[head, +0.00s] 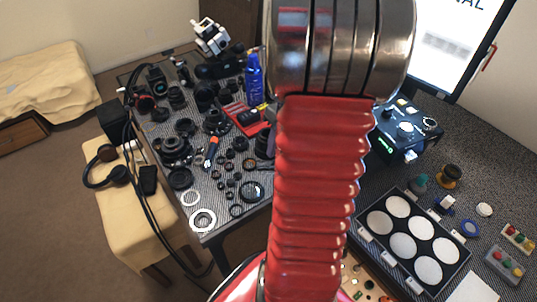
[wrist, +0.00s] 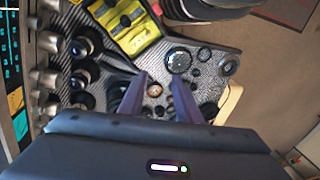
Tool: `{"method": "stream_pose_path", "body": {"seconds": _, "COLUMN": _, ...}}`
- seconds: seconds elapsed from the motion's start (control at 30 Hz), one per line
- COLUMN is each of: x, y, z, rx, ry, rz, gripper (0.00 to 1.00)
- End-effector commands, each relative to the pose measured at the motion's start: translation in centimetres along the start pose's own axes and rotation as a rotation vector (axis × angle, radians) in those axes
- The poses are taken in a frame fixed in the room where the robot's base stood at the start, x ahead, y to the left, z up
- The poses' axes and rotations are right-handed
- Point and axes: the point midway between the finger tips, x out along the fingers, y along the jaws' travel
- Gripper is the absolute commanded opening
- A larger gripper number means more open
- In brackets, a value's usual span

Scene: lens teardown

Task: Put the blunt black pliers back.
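I cannot make out the blunt black pliers for certain in either view. In the wrist view my gripper (wrist: 159,77) points at the cluttered table, its two purple fingers apart with nothing clearly held between them. A yellow holder (wrist: 137,41) with dark items in it lies beyond the fingers, to the upper left; I cannot tell whether pliers are among them. In the head view my red arm covers the middle of the scene and my gripper is hidden. A red tray (head: 238,110) with yellow and black items lies partly behind the arm.
The dark patterned table (head: 222,205) is crowded with lens rings and black parts. An orange-handled tool (head: 211,150) and a blue bottle (head: 254,78) are on it. At right are a case of white discs (head: 410,210) and a blue-black device (head: 405,130).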

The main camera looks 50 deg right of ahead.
Motion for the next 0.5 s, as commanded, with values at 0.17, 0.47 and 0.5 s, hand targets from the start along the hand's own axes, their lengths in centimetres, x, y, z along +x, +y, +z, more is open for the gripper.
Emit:
{"method": "stream_pose_path", "body": {"seconds": 0.17, "x": 1.5, "y": 3.9, "z": 0.0, "rx": -0.140, "ry": 0.017, "rz": -0.058, "gripper": 0.31}}
{"method": "stream_pose_path", "body": {"seconds": 0.47, "x": 2.6, "y": 7.6, "z": -1.1, "rx": -0.464, "ry": 0.082, "rz": -0.107, "gripper": 0.31}}
{"method": "stream_pose_path", "body": {"seconds": 0.5, "x": 2.6, "y": 7.8, "z": -1.4, "rx": -0.516, "ry": 0.092, "rz": -0.108, "gripper": 0.31}}
